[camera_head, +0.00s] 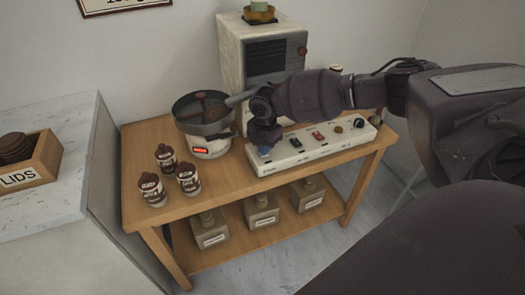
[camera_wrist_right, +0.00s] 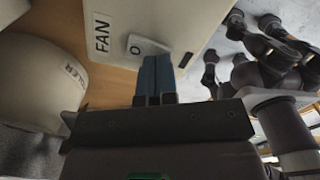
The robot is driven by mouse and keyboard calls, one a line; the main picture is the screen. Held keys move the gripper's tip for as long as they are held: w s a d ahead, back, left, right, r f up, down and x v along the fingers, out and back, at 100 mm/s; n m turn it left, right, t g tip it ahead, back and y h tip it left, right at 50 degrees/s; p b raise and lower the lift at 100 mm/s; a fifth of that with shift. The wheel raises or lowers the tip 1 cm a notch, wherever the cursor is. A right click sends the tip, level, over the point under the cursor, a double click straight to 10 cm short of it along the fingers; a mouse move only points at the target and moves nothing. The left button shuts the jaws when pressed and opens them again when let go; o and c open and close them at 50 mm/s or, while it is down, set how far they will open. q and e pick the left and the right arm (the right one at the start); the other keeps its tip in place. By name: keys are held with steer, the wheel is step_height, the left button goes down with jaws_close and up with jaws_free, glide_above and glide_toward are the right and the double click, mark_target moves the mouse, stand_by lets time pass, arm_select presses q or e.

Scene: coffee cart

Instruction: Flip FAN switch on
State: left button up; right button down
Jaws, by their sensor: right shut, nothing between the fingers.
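The long white switch panel (camera_head: 318,149) lies on the wooden table, with several coloured switches and knobs along its top. In the right wrist view its FAN label (camera_wrist_right: 101,35) stands beside a white rocker switch (camera_wrist_right: 143,46) marked O. My right gripper (camera_head: 264,149) is over the panel's left end. In the right wrist view the blue fingertips of my right gripper (camera_wrist_right: 154,68) are shut together with nothing between them, at the edge of the FAN switch. I cannot tell whether they touch it. The gripper hides that switch in the head view. My left gripper is not in view.
A cooker with a dark pot (camera_head: 202,112) stands just left of the panel. A white machine (camera_head: 235,50) is behind it. Several lidded cups (camera_head: 165,156) stand at the table's left. A wooden LIDS box (camera_head: 40,165) sits on the left counter.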

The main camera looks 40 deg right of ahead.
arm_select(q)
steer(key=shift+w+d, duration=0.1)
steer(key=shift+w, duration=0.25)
arm_select(e)
steer(key=shift+f, duration=0.4)
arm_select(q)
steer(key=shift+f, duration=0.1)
arm_select(e)
steer(key=shift+f, duration=0.15)
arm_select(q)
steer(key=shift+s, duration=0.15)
arm_select(e)
steer(key=shift+r, duration=0.45)
steer(key=shift+r+p, duration=0.5)
steer(key=shift+r, duration=0.45)
steer(key=shift+r+p, duration=0.8)
steer(key=shift+r, duration=0.85)
steer(key=shift+r+p, duration=0.3)
steer(key=shift+r, duration=0.25)
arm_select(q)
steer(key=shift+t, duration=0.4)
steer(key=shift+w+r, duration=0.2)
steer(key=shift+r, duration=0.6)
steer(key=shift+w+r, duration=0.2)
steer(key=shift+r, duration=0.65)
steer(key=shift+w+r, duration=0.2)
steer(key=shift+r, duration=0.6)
arm_select(e)
steer(key=shift+f, duration=0.1)
